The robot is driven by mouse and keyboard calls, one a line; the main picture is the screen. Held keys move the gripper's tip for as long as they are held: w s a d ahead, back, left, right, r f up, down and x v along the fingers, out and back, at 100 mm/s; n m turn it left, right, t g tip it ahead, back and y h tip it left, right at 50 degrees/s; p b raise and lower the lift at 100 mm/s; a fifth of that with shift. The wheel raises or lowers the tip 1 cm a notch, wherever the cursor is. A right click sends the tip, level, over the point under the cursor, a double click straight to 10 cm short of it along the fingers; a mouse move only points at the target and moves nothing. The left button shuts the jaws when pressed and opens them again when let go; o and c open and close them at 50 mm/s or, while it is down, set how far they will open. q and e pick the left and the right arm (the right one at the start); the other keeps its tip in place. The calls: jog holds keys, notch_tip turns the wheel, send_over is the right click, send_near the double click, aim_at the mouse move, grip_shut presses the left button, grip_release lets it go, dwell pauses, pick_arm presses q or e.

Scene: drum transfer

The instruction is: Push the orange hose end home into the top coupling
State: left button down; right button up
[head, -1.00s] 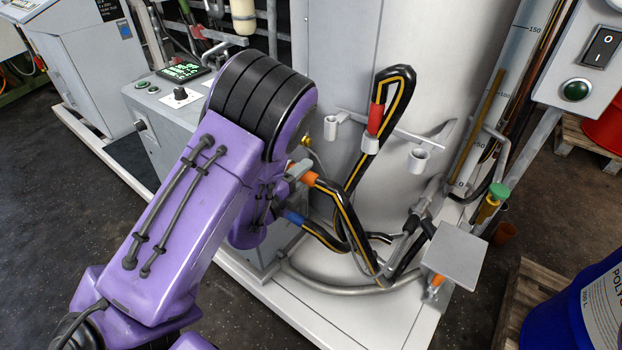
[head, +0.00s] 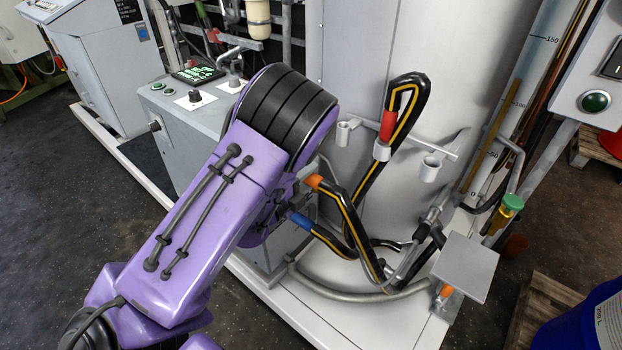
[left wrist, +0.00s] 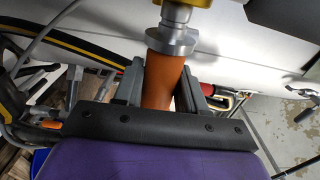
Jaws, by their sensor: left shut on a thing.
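The orange hose end (left wrist: 164,82) is between the two fingers of my left gripper (left wrist: 162,92), which is shut on it. A grey metal collar (left wrist: 176,42) tops the hose end, directly below a yellow part (left wrist: 187,3) cut off by the frame. I cannot tell whether they are fully joined. In the head view, the orange end (head: 314,181) shows at the right of my purple left arm, with its black-and-yellow hose (head: 343,206) running down right. My arm hides the top coupling there. My right gripper is not in view.
A blue hose end (head: 300,220) sits just below the orange one. A red hose end (head: 388,125) stands in a holder on a rail, with an empty holder ring (head: 430,170) to its right. A control box (head: 185,115) stands behind my arm. A grey plate (head: 465,266) is at lower right.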

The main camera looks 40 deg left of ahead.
pick_arm(q)
jog(key=shift+w+a+r, duration=0.1)
jog(key=shift+a, duration=1.2)
jog(key=c, duration=0.6)
grip_release()
jog(key=shift+a, duration=0.15)
jog(key=shift+o, duration=0.2)
jog(key=s, duration=1)
jog(key=shift+s+a, duration=0.3)
jog(key=shift+a, duration=0.05)
